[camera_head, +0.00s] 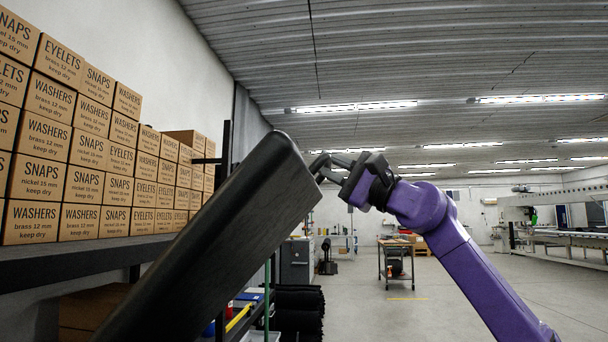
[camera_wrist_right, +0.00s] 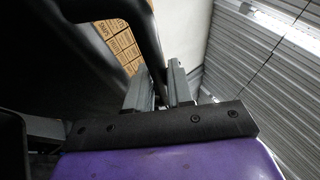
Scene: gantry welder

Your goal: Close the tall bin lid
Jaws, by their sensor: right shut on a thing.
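The tall bin lid (camera_head: 225,235) is a large black slab in the head view. It stands tilted up, slanting from the lower left to its rounded top end near the middle. The bin itself is not clearly visible. My right gripper (camera_head: 322,166), on the purple arm, is at the lid's upper right end. In the right wrist view my right gripper (camera_wrist_right: 160,88) has its two grey fingers on either side of the lid's black rim (camera_wrist_right: 148,40), shut on it. The exact contact is partly hidden. My left gripper is not in view.
Stacked cardboard boxes (camera_head: 85,150) fill a dark shelf (camera_head: 70,268) at the left, close behind the lid. A work table (camera_head: 396,258) stands farther back, and long machinery (camera_head: 570,238) lies at the far right. The floor (camera_head: 420,305) around the right arm looks clear.

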